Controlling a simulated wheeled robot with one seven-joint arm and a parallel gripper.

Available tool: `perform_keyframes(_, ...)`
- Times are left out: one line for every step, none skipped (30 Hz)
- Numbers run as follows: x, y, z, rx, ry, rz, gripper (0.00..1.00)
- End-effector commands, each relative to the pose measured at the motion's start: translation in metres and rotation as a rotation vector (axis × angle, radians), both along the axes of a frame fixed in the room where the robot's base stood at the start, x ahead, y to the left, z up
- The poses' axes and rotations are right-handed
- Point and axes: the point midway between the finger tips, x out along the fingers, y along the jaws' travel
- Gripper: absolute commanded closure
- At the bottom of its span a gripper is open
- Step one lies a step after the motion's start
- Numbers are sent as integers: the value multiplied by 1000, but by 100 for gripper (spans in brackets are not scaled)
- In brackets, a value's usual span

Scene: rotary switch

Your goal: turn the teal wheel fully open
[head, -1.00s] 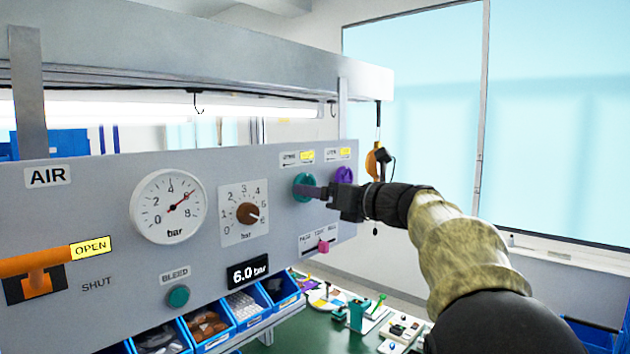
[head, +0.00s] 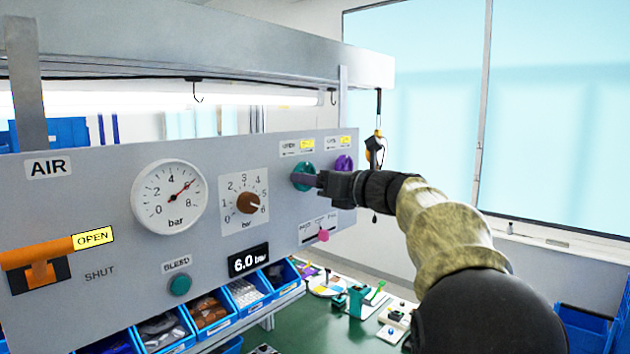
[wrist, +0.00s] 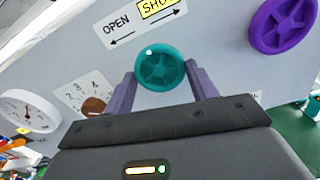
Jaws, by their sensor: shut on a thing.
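The teal wheel (head: 304,176) is a small spoked wheel on the grey panel, right of the brown knob. In the wrist view the teal wheel (wrist: 160,70) sits between the two purple-grey fingers of my gripper (wrist: 160,80), one at each side of its rim. My gripper (head: 314,179) reaches it from the right in the head view and is shut on it. Above the wheel is a label with OPEN at left and a yellow-marked SHUT at right, with arrows (wrist: 138,22). The fingers hide part of the wheel in the head view.
A purple wheel (head: 344,164) is close on the right of the teal one. A brown knob (head: 249,203), a round gauge (head: 170,203), a pink slider (head: 323,235) and an orange lever (head: 38,268) are on the same panel. Blue bins (head: 208,315) stand below.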

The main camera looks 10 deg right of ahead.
Motion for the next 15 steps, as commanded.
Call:
perform_keyframes(0,-1,-1,-8,-6,-2,66)
perform_keyframes(0,-1,-1,-13,-11,-2,66)
perform_keyframes(0,-1,-1,-23,-18,-2,66)
perform_keyframes(0,-1,-1,-31,-25,-2,66)
perform_keyframes(0,-1,-1,-41,-32,-2,66)
perform_keyframes(0,-1,-2,-55,-42,-2,66)
perform_keyframes(0,-1,-2,-67,-49,-3,66)
perform_keyframes(0,-1,-2,-81,-59,-3,66)
perform_keyframes(0,-2,-2,-99,-74,-3,66)
perform_keyframes(0,-2,-3,-114,-85,-4,66)
perform_keyframes(0,-1,-3,-131,-97,-3,66)
perform_keyframes(0,-1,-3,-154,-114,-3,66)
perform_keyframes(0,-1,-3,-174,-128,-3,66)
perform_keyframes(0,-2,-4,-193,-142,-4,66)
perform_keyframes(0,-2,-4,-219,-162,-4,66)
